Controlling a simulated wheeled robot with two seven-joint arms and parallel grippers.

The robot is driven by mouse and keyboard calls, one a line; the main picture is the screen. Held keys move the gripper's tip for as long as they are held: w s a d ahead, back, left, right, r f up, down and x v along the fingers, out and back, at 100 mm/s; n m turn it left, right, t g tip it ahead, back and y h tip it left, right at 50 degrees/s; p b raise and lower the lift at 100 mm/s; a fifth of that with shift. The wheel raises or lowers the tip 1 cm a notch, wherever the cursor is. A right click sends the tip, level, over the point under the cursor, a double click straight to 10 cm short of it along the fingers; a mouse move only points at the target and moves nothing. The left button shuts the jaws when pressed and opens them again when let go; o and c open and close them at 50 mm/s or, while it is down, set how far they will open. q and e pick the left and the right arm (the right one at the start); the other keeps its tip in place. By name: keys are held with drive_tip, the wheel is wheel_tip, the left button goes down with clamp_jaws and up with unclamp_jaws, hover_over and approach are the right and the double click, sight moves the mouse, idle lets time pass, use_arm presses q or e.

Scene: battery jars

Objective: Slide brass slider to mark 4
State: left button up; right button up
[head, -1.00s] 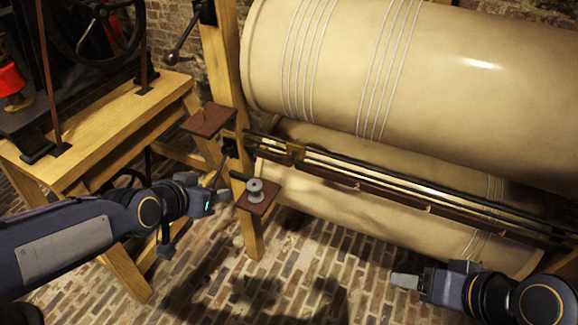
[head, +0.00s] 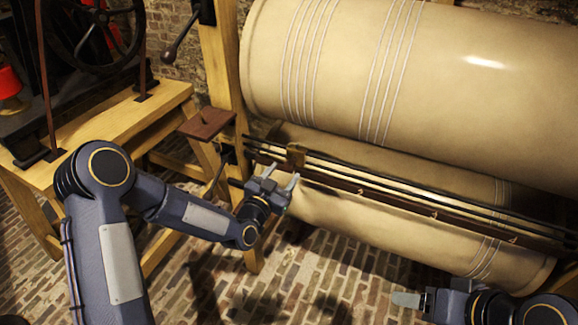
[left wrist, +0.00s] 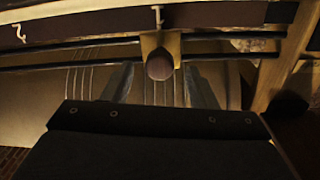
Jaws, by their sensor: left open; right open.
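The brass slider (head: 296,155) sits near the left end of the dark rods below the big cylinder. In the left wrist view the slider (left wrist: 174,42) has a round brown knob (left wrist: 159,65) and lines up with mark 1 (left wrist: 157,14). Mark 2 (left wrist: 20,33) shows further left on the dark scale strip; mark 4 cannot be made out. My left gripper (head: 282,174) is open just below the slider, its fingers pointing at it. In the wrist view its fingers lie to either side of the knob, apparently not gripping it. My right gripper (head: 408,299) is open and empty at lower right.
The rods (head: 400,183) and dark strip (head: 365,187) run rightward in front of the lower cylinder (head: 335,206). A wooden post (head: 226,70) and a small brown shelf (head: 207,122) stand left of the slider. A wooden bench (head: 110,120) is at far left.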

sight(287, 169)
use_arm(q)
drive_tip(key=shift+x, duration=2.05)
clamp_jaws()
